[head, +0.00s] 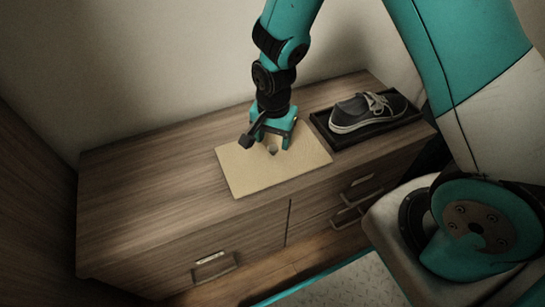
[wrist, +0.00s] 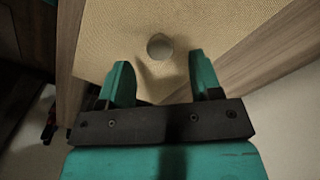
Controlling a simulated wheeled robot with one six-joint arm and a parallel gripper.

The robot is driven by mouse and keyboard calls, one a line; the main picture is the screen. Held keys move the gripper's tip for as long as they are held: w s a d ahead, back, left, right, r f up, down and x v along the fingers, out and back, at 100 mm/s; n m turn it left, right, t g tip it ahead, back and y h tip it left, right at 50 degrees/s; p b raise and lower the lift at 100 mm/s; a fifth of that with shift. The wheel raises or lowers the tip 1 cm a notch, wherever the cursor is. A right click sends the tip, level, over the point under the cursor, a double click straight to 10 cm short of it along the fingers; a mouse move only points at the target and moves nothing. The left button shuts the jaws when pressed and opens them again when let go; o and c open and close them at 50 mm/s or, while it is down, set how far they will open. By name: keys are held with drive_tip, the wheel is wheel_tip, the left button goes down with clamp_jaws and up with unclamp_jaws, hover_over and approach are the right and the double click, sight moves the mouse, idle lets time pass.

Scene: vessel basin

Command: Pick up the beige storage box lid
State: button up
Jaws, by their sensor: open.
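The beige storage box lid (head: 250,178) lies flat on the wooden cabinet top, with a small round grey knob (head: 272,150) near its middle. The lid also fills the upper part of the wrist view (wrist: 215,25), and the knob shows there (wrist: 159,46) just beyond the fingertips. My gripper (head: 272,143) is over the lid, pointing down. In the wrist view its two teal fingers (wrist: 160,65) are apart, with nothing between them. The knob lies in line with the gap. I cannot tell the exact height of the fingertips above the lid.
A dark tray (head: 347,142) holding a grey sneaker with pale laces (head: 367,110) stands right of the lid. The wooden cabinet top (head: 150,190) is clear to the left. Drawers with metal handles (head: 213,264) are in the front. A wall rises behind.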

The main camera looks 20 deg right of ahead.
sight(273, 147)
wheel_tip(273, 147, down, 4)
drive_tip(key=shift+r+b, duration=0.1)
drive_tip(key=shift+b, duration=0.55)
drive_tip(key=shift+a, duration=0.1)
drive_tip(key=c, duration=1)
drive_tip(key=shift+r, duration=0.15)
